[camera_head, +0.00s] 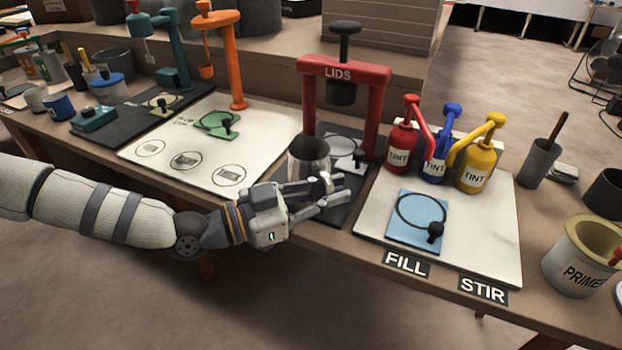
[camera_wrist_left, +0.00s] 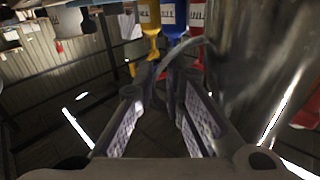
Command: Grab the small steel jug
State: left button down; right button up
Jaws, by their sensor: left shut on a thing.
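The small steel jug (camera_head: 308,163) is a shiny, open-topped cup at the front of the bench, by the red LIDS press. My left gripper (camera_head: 332,190) comes in from the left in the head view, in front of the jug and covering its lower part. In the left wrist view the jug (camera_wrist_left: 262,70) fills the right side, with its curved handle (camera_wrist_left: 181,48) reaching between my fingers. The left gripper (camera_wrist_left: 165,88) is shut on that handle. The jug looks upright; its base is hidden, so I cannot tell whether it touches the bench. My right gripper is not in view.
The red LIDS press (camera_head: 372,115) stands behind the jug. To the right are red (camera_head: 400,150), blue (camera_head: 436,160) and yellow (camera_head: 474,168) tint bottles, a blue pad (camera_head: 408,222) and a PRIMER can (camera_head: 575,265). An orange stand (camera_head: 233,65) is at the back left.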

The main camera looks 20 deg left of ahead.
pick_arm(q)
jog(key=shift+r, duration=0.5)
jog(key=r, duration=0.1)
jog(key=r+p, duration=0.1)
jog(key=r, duration=0.1)
jog(key=shift+s+r, duration=0.1)
jog(key=shift+s, duration=0.15)
jog(key=s+d+r+p, duration=0.2)
jog(key=s+r+p, duration=0.6)
jog(key=s, duration=0.5)
jog(key=shift+r+p, duration=0.4)
jog(key=shift+r, duration=0.05)
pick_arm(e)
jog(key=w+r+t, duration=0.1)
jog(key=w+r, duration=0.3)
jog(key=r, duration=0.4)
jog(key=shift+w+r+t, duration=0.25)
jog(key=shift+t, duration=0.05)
pick_arm(q)
jog(key=shift+s, duration=0.15)
dwell(0.9)
